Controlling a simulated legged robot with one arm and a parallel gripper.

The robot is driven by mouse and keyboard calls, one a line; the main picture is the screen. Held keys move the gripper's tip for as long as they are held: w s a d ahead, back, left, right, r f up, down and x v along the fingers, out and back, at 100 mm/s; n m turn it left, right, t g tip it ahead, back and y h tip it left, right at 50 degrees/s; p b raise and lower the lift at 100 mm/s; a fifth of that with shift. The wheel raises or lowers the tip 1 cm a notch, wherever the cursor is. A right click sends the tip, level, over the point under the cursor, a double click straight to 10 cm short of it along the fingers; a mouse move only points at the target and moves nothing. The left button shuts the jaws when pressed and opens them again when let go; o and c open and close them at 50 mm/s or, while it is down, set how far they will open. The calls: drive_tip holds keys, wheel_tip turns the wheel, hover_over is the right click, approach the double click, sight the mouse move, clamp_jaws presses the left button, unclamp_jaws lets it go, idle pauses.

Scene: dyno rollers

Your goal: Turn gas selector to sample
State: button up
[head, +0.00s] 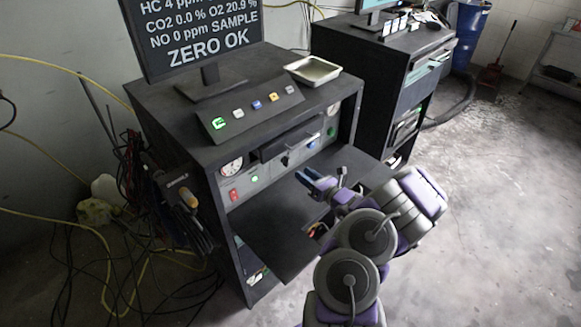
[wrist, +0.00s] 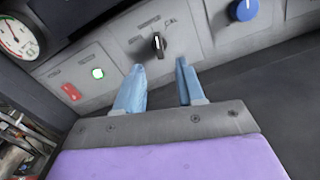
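The gas selector appears to be the black knob (wrist: 158,44) with a pale pointer mark, on the grey panel in the wrist view. Its pointer looks roughly upward in that picture. Small labels surround it; one reads CAL, the others are too small to read surely. In the head view the knob (head: 284,160) is small on the cabinet's front panel. My gripper (wrist: 159,66) is open and empty, its two blue fingers pointing at the panel. The knob shows just beyond the gap between the fingertips, apparently not touched. In the head view my gripper (head: 306,178) is over the pulled-out shelf.
A blue knob (wrist: 243,10) is right of the selector. A lit green button (wrist: 98,73), red switch (wrist: 71,91) and gauge (wrist: 18,36) are left. The dark shelf (head: 270,235) lies below the panel. The monitor (head: 195,35) reads SAMPLE and ZERO OK.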

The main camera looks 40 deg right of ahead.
sight(286, 161)
drive_tip(key=w, duration=0.2)
drive_tip(key=w+b, duration=0.1)
drive_tip(key=w, duration=0.5)
drive_tip(key=shift+a+b, duration=0.3)
drive_tip(key=shift+b, duration=0.05)
drive_tip(key=shift+c, duration=0.4)
clamp_jaws()
